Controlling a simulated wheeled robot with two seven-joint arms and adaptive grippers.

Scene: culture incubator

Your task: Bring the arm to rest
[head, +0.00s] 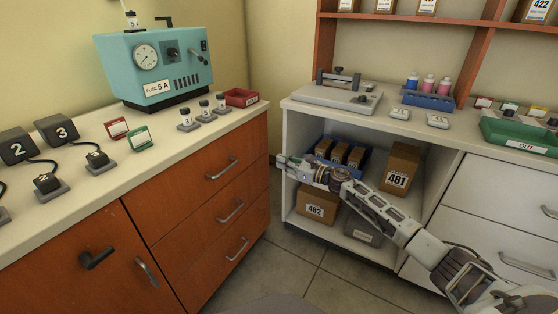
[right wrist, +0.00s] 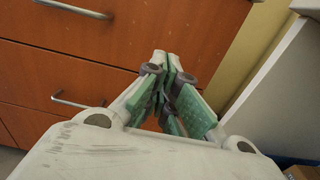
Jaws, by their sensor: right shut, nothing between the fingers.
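My right gripper (head: 284,161) is at the end of my right arm, which reaches in from the lower right of the head view. It hangs in front of the open shelf of the white cabinet, near the gap between the two counters. In the right wrist view its green-padded fingers (right wrist: 172,85) are shut with nothing between them. They point toward the orange-brown drawers (right wrist: 90,60) and appear to touch nothing. My left gripper is not in view.
The white cabinet (head: 292,128) holds boxes, including box 481 (head: 399,168) and box 482 (head: 317,207), close to my right arm. The wooden drawer unit (head: 195,195) stands at left, bearing a teal device (head: 155,65). A green OUT tray (head: 520,143) sits at right. The floor (head: 320,275) between is clear.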

